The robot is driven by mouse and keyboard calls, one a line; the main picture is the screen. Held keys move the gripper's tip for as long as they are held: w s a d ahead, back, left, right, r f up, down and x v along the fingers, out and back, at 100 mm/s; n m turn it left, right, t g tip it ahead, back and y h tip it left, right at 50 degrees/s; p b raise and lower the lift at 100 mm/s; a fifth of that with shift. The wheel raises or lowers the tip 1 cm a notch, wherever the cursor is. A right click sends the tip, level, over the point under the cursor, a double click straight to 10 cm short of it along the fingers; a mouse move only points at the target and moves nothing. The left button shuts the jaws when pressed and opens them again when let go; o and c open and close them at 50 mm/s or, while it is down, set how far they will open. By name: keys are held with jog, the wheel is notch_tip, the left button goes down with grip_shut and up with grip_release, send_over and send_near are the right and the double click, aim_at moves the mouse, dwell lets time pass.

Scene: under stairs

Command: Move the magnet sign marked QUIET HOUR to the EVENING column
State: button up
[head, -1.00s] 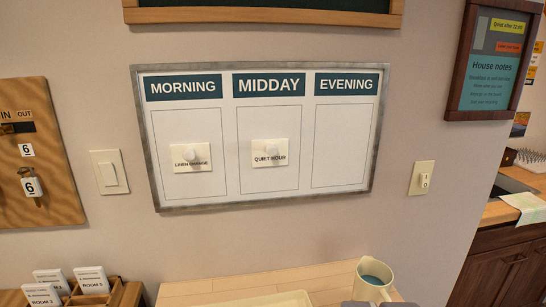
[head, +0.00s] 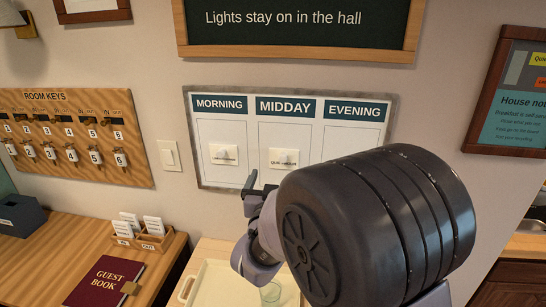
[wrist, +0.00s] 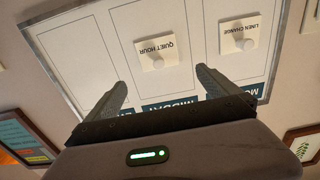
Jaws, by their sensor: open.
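The white QUIET HOUR magnet sign (head: 283,158) with a round knob is in the MIDDAY column of the wall board (head: 260,179). It shows upside down in the wrist view (wrist: 154,62). The EVENING column (head: 345,136) is bare where visible; my arm covers its lower part in the head view. The LINEN CHANGE sign (head: 223,153) is in the MORNING column. My gripper (head: 259,183) is near the board's lower edge in the head view. In the wrist view my gripper (wrist: 161,80) is open and empty, its fingers spread either side of the QUIET HOUR sign, apart from it.
A chalkboard (head: 300,25) hangs above the board. A light switch (head: 170,155) and key rack (head: 75,135) are on the wall to the left. Below are a desk with a guest book (head: 105,282), a card holder (head: 145,240) and a pale tray (head: 215,285).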

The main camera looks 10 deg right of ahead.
aim_at(282, 160)
jog(key=p+x, duration=0.1)
jog(key=x, duration=0.9)
jog(key=shift+w+d, duration=0.2)
jog(key=shift+w, duration=0.1)
jog(key=c, duration=2)
jog(key=shift+s+a+f, duration=0.1)
jog(key=shift+s, duration=0.15)
jog(key=shift+b+v, duration=1.55)
jog(key=shift+v, duration=0.75)
